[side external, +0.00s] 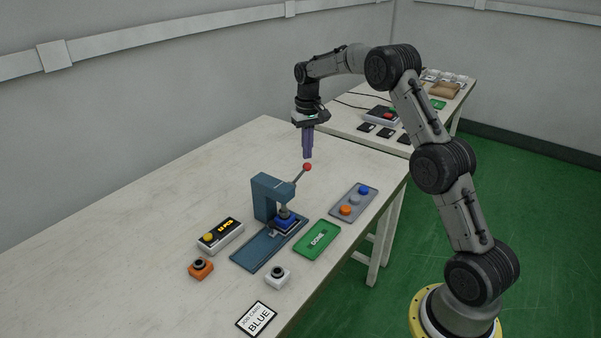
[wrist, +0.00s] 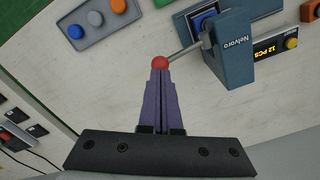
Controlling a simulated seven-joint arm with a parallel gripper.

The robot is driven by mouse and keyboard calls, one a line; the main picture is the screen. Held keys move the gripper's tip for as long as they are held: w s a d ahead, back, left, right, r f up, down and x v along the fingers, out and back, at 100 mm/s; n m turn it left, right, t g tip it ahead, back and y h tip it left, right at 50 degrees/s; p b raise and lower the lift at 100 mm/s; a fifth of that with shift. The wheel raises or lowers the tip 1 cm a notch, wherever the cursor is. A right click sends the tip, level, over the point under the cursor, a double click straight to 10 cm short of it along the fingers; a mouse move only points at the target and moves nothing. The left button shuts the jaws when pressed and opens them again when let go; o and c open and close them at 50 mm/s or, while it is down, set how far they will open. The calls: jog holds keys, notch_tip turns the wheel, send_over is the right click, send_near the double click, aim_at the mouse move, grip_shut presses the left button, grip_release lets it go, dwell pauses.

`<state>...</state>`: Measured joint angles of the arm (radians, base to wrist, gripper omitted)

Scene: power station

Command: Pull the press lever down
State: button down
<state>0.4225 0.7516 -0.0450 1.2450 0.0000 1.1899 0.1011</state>
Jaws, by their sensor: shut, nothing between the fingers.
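The press (side external: 268,200) is a blue-grey frame on a flat base, standing on the table. Its lever (side external: 300,174) slants up to the right and ends in a red ball knob (side external: 307,167). A blue piece (side external: 285,222) sits under the press head. My gripper (side external: 307,156) is shut and empty, pointing down just above the red knob. In the wrist view the purple fingertips (wrist: 160,74) appear right at the red knob (wrist: 160,63); I cannot tell if they touch. The lever rod (wrist: 185,51) runs from the knob to the press (wrist: 230,52).
A grey tray (side external: 367,192) with orange, grey and blue knobs and a green DONE pad (side external: 317,240) lie right of the press. A counter box (side external: 221,235), an orange button (side external: 201,268), a white button (side external: 277,275) and a BLUE job card (side external: 257,318) are nearer the front. The table's left is clear.

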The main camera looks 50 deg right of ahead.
aim_at(307, 164)
jog(key=shift+f, duration=0.2)
jog(key=shift+f, duration=2.05)
dwell(0.4)
jog(key=shift+f, duration=0.65)
dwell(0.5)
jog(key=shift+r, duration=3.85)
